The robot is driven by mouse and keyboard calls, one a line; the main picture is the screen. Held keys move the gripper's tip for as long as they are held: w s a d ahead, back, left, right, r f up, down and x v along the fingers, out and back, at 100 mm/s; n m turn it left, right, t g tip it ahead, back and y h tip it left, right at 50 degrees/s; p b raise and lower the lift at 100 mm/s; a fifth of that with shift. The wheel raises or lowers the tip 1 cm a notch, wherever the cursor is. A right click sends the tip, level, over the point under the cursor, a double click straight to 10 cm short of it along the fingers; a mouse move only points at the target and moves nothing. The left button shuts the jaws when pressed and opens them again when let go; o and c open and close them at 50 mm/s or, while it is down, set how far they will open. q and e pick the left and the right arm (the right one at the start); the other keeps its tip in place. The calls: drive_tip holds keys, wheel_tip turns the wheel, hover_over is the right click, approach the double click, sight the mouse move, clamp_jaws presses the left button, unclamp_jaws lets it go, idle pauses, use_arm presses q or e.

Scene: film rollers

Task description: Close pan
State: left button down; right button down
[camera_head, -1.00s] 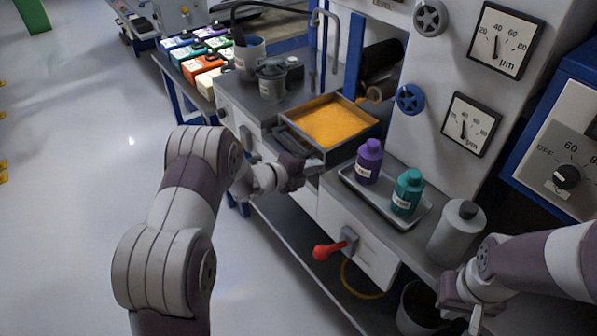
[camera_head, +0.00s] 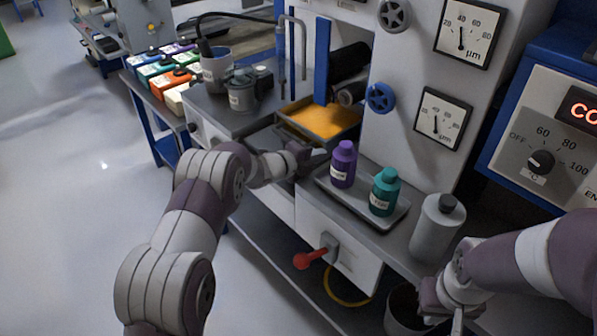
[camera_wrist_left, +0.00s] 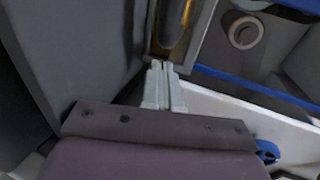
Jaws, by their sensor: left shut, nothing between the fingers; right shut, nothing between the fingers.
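The pan (camera_head: 345,139) is a grey metal tray of orange liquid, sitting at the machine's rollers with its rear part behind the blue post. My left gripper (camera_head: 319,160) is shut and empty, at the front side of the pan. In the left wrist view its fingertips (camera_wrist_left: 164,66) are together close to a grey edge, with a strip of yellow-orange beyond. I cannot tell whether they touch the pan. My right gripper (camera_head: 440,302) is shut and empty at the lower right, below the grey bottle.
A tray (camera_head: 330,190) holds a purple bottle (camera_head: 343,165) and a teal bottle (camera_head: 384,192), right of my left gripper. A grey bottle (camera_head: 437,228) stands further right. A red-handled lever (camera_head: 312,259) sticks out below. Grey pots (camera_head: 245,92) stand left of the pan.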

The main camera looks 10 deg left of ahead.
sight(336, 143)
use_arm(q)
drive_tip(key=w+d, duration=0.4)
drive_tip(key=w, duration=0.1)
drive_tip(key=shift+w+d, duration=0.2)
drive_tip(key=shift+w, duration=0.1)
drive_tip(key=shift+r, duration=0.2)
drive_tip(key=shift+w, duration=0.1)
